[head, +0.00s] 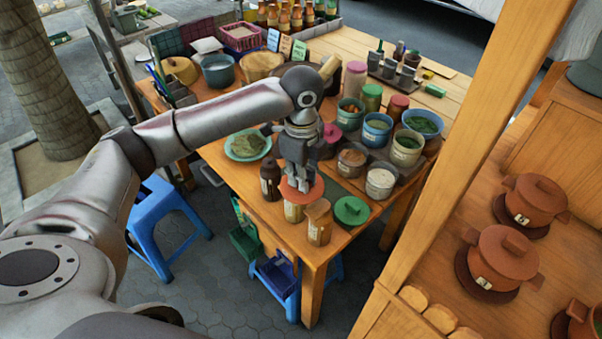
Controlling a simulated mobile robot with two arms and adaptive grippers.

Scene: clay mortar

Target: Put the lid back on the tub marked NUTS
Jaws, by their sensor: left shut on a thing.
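My left gripper (298,180) points down over the front of the wooden table and is shut on an orange-red round lid (314,192). The lid is over a small pale jar (293,212); I cannot tell whether they touch. Open tubs stand behind and to the right: a blue one (376,132), a cream one with green contents (406,150), one with brown contents (352,160) and a white-topped one (380,183). The labels are too small to read, so I cannot tell which is NUTS. A green lid (351,210) lies near the front right edge. My right gripper is out of view.
A dark bottle (270,178) and a tan jar (319,222) stand close beside my gripper. A plate of leaves (248,146) is left of it. A wooden post (478,150) rises on the right, with clay pots (502,256) beyond. Blue stools stand below.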

